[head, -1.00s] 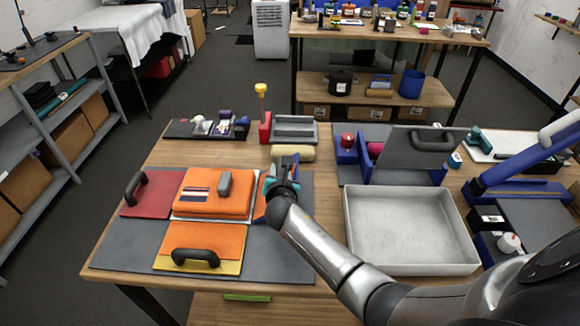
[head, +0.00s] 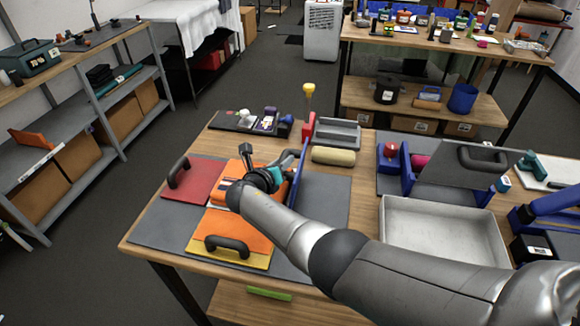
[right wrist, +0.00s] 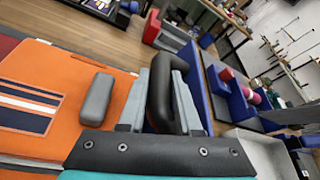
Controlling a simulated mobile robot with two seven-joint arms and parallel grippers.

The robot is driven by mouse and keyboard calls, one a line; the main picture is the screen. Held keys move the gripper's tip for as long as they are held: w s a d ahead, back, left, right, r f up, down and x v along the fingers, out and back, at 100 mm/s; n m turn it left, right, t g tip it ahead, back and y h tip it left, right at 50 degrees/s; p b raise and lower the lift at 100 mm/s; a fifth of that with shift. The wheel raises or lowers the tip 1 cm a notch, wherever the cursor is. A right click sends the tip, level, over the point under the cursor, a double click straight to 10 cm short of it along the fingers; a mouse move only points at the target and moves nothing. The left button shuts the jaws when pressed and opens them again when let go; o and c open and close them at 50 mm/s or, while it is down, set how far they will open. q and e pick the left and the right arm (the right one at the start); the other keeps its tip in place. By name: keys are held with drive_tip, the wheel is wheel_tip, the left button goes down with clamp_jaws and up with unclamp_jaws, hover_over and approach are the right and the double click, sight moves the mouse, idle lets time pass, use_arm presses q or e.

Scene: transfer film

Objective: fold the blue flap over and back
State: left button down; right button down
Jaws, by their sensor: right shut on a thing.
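The blue flap (head: 299,168) stands roughly upright at the right side of the orange folded piece (right wrist: 50,75). In the right wrist view, the flap (right wrist: 190,60) shows behind its black handle. My right gripper (right wrist: 158,108) is shut on this black handle, with a grey finger on each side. In the head view, the right gripper (head: 277,174) is at the flap's left face, and my arm hides much of the orange piece. A grey block (right wrist: 97,98) lies on top of the orange piece. My left gripper is not in view.
A red flap (head: 204,181) with a black handle lies left, and an orange-and-yellow flap (head: 256,262) lies in front, on the grey mat (head: 325,195). A cream roller (head: 333,156) lies behind. A white tray (head: 385,222) stands to the right.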

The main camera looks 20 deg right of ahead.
drive_tip(key=shift+w+a+f, duration=0.15)
drive_tip(key=shift+w+a, duration=0.1)
drive_tip(key=shift+a, duration=0.15)
drive_tip(key=c, duration=0.6)
unclamp_jaws()
drive_tip(key=shift+s+a, duration=0.15)
drive_tip(key=p+v, duration=0.4)
drive_tip(key=v, duration=1)
drive_tip(key=shift+s+a+r+p, duration=0.25)
drive_tip(key=shift+s+p, duration=0.05)
drive_tip(key=shift+p, duration=0.05)
